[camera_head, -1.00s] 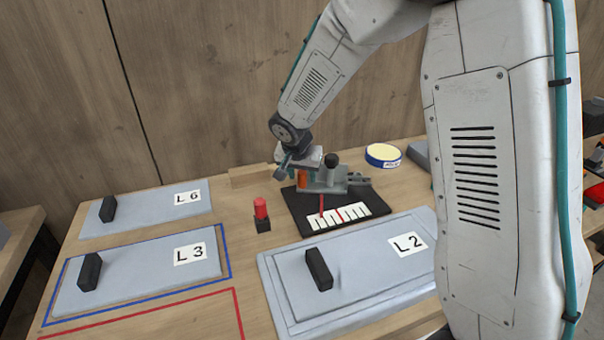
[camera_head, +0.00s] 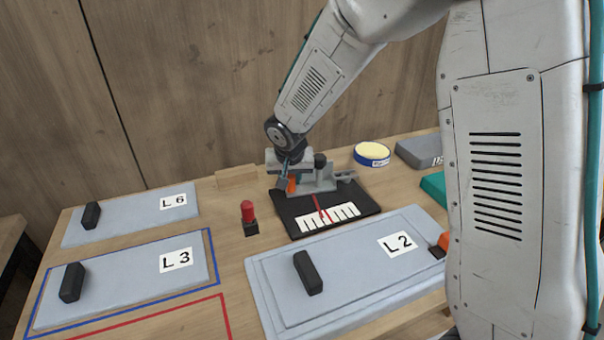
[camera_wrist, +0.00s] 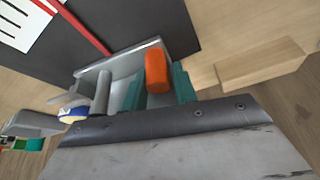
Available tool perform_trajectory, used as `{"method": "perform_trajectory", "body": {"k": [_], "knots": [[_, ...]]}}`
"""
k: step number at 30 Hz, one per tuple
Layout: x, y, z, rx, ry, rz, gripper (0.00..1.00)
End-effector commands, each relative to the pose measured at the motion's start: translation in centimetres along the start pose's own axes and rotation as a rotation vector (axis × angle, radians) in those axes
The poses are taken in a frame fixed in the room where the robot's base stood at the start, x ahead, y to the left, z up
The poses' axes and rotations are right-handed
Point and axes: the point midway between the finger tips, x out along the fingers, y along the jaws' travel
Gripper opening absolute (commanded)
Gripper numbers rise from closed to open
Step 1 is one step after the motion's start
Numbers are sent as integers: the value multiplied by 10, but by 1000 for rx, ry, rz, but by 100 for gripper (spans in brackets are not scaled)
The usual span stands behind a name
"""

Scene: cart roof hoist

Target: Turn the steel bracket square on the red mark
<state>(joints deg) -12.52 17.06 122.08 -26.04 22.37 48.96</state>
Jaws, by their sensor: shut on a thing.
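The grey steel bracket (camera_head: 322,182) sits upright on a black board (camera_head: 358,194) with a white scale strip (camera_head: 342,212). A thin red pointer (camera_head: 315,201) runs from the bracket toward the strip. Its tip is at or very close to the strip's red mark (camera_head: 325,216); I cannot tell if it is exactly square. My gripper (camera_head: 292,181) is shut on the bracket's orange grip at its left end. The wrist view shows the orange grip (camera_wrist: 156,70) between my teal fingers, with the bracket (camera_wrist: 103,92) beside it and the pointer (camera_wrist: 85,29) beyond.
Grey panels labelled L2 (camera_head: 360,270), L3 (camera_head: 125,284) and L6 (camera_head: 140,215) lie on the bench with black handles. A red-topped post (camera_head: 248,215) stands left of the board. A wood block (camera_head: 237,178) and a blue-and-white tin (camera_head: 372,154) are behind.

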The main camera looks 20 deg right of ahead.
Motion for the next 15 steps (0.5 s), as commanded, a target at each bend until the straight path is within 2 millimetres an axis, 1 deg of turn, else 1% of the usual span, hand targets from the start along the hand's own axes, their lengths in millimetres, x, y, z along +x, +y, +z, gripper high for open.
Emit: {"method": "perform_trajectory", "body": {"k": [1, 3, 9, 15], "knots": [[0, 4, 6, -18, -13, 4, 0], [0, 3, 7, -45, -13, -8, 0], [-1, 4, 11, -101, -13, -30, 0], [-1, 5, 11, -113, -12, -35, 0]]}}
